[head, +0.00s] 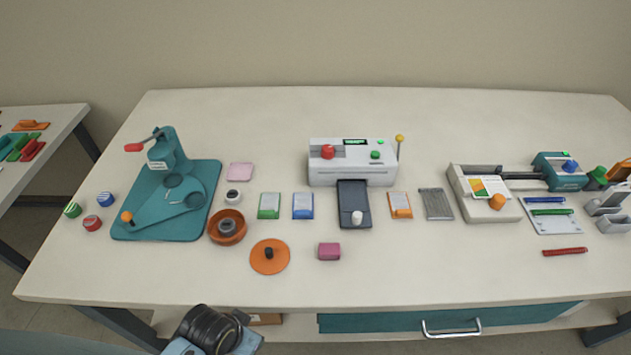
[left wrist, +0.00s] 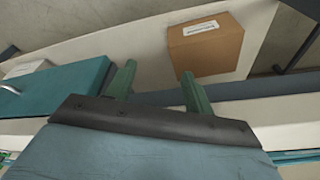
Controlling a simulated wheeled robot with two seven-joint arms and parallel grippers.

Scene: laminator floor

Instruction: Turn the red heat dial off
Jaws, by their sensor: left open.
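The red heat dial (head: 328,152) is a round red knob on the front left of the white laminator (head: 352,176), which stands at the back middle of the table. A green knob (head: 375,155) sits to its right, below a small green-lit display. My left arm shows at the bottom edge of the head view, below the table's front edge and far from the dial. In the left wrist view my left gripper (left wrist: 157,90) is open and empty, its two green fingers apart. My right gripper is in neither view.
A teal press (head: 165,205) stands at the left, with an orange bowl (head: 227,240) beside it. Small packets and a dark tray (head: 354,204) lie before the laminator. A teal drawer (head: 380,320) is under the table edge. A cardboard box (left wrist: 206,45) lies below.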

